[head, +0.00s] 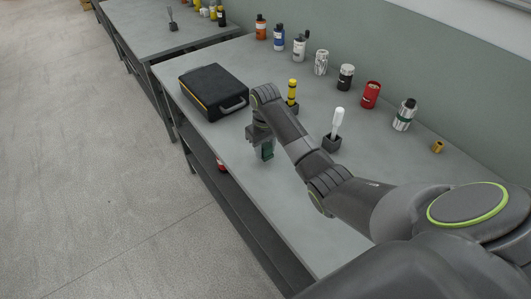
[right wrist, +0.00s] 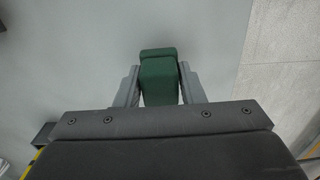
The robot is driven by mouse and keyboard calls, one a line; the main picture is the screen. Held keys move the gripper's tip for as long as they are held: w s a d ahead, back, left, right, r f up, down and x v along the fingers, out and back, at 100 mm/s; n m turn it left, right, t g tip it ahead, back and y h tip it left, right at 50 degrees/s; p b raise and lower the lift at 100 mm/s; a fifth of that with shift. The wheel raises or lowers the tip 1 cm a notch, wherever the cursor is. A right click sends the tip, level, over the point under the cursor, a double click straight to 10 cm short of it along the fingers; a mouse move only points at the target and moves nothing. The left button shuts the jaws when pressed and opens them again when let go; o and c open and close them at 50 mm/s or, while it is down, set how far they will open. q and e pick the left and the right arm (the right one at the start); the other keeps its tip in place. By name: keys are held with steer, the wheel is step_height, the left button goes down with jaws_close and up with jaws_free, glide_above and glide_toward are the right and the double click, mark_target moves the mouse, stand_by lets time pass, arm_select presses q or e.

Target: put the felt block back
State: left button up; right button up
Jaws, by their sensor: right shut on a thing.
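The felt block is a dark green block (right wrist: 158,78) between the two grey fingers of my right gripper in the right wrist view. My right gripper is shut on the block, with a finger on each side. I cannot tell whether the block touches the table top. My left gripper is in neither view.
A black case (head: 213,88) lies left of the gripper. A yellow-handled tool (head: 292,92) and a white-handled tool (head: 337,122) stand in dark holders behind my arm. Several cans and bottles (head: 345,77) line the back edge. The table front is mostly clear.

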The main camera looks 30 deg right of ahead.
mark_target(265, 144)
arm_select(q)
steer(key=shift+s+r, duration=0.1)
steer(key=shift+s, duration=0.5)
arm_select(e)
steer(key=shift+f, duration=1.25)
steer(key=o, duration=1)
steer(key=shift+f, duration=0.1)
steer(key=shift+c, duration=0.2)
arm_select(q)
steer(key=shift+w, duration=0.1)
arm_select(e)
steer(key=shift+r, duration=0.55)
step_height(265, 144, up, 5)
steer(key=shift+r+b, duration=0.1)
steer(key=shift+b, duration=0.4)
step_height(265, 144, up, 5)
steer(key=shift+r+p, duration=0.1)
steer(key=shift+p, duration=1.1)
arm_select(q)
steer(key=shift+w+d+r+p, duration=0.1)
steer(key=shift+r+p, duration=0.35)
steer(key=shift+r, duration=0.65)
arm_select(e)
steer(key=shift+r, duration=0.45)
